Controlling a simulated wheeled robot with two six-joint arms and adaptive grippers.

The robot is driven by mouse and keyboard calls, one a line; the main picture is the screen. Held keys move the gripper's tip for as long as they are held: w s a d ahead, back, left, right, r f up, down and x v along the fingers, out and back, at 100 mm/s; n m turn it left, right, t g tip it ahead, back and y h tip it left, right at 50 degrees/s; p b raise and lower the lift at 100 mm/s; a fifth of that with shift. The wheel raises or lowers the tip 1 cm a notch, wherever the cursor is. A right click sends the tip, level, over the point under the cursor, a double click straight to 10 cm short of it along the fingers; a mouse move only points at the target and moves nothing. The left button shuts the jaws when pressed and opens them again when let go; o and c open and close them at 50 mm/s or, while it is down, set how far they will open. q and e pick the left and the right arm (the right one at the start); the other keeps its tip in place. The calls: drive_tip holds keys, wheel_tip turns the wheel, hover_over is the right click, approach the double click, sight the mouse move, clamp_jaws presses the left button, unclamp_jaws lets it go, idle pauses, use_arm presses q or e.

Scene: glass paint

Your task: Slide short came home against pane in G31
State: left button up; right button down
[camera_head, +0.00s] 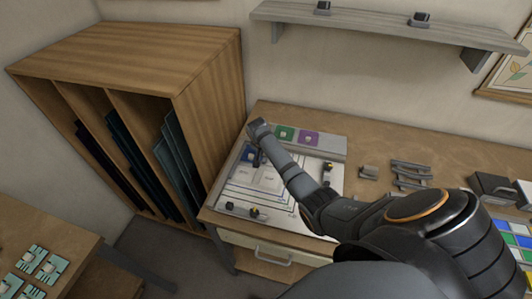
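A white work board (297,213) lies on the bench, with pale panes (268,179) and thin dark strips on it. My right arm reaches in from the lower right across the board. My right gripper (257,158) seems to point down near the blue pane; its fingers are too small and dark to read. I cannot tell which strip is the short came, nor whether it touches a pane. No G31 label is readable. My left gripper is not in view.
A grey tray (333,147) with green (284,133) and purple (308,138) tiles borders the board's back. Small dark-and-yellow pieces (328,168) sit on the board. Grey bars (410,172) lie to the right. A wooden rack (205,90) stands close on the left.

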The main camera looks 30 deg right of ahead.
drive_tip(key=shift+s+a+f+p, duration=0.15)
drive_tip(key=shift+s+f+p, duration=0.2)
drive_tip(key=shift+f, duration=0.25)
idle(0.7)
drive_tip(key=shift+a, duration=0.1)
idle(1.4)
drive_tip(key=c, duration=1.6)
unclamp_jaws()
drive_tip(key=shift+o, duration=1.2)
drive_tip(key=shift+w+f, duration=0.15)
drive_tip(key=shift+w, duration=0.05)
drive_tip(key=shift+o, duration=1.1)
drive_tip(key=shift+w+f, duration=0.15)
drive_tip(key=shift+w, duration=0.05)
